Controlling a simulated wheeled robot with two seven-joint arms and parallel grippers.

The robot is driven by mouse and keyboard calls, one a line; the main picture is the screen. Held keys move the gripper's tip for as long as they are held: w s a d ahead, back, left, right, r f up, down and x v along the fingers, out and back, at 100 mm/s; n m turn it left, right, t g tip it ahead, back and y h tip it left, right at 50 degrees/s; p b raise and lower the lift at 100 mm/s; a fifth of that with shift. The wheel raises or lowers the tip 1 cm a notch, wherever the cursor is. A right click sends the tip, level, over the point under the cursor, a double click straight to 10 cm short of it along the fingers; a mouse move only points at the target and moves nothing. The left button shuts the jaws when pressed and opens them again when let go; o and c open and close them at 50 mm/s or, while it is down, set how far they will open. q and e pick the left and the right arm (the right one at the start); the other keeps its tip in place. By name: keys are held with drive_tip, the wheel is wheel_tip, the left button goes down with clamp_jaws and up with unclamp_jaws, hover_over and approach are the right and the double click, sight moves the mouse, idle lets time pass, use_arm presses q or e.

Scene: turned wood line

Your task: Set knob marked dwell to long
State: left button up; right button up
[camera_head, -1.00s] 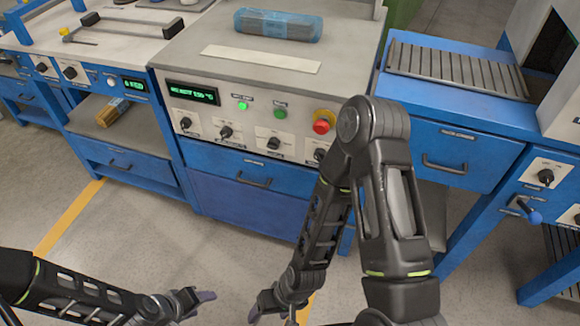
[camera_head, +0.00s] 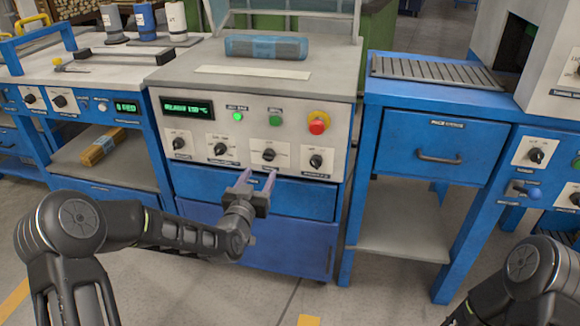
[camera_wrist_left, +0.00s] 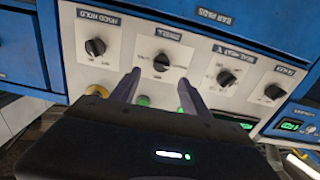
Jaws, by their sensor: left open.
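The control panel has a row of black knobs under its display. The dwell knob (camera_head: 268,154) is third from the left in the head view. In the wrist view, where the panel appears upside down, its label is roughly readable and the knob (camera_wrist_left: 161,62) is on a white plate. Its setting is too small to tell. My left gripper (camera_head: 258,177) is open and empty, just in front of and below this knob. In the wrist view its fingers (camera_wrist_left: 159,88) point at the knob, one tip to each side, apparently short of it. My right gripper is out of view.
Neighbouring knobs are close by: the hood hold knob (camera_head: 315,160) and the seal temp knob (camera_head: 220,148). A red button (camera_head: 318,123) and green buttons (camera_head: 275,118) sit above. A blue drawer (camera_head: 300,197) lies below. A wrapped blue bundle (camera_head: 266,47) lies on top.

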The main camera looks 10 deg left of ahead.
sight(267, 160)
use_arm(q)
drive_tip(key=shift+w+a+f, duration=0.1)
idle(0.3)
drive_tip(key=w, duration=0.3)
drive_tip(key=w+b, duration=0.1)
drive_tip(key=w, duration=0.3)
drive_tip(key=shift+w+d, duration=0.2)
drive_tip(key=shift+w, duration=0.1)
drive_tip(key=shift+c, duration=0.5)
clamp_jaws()
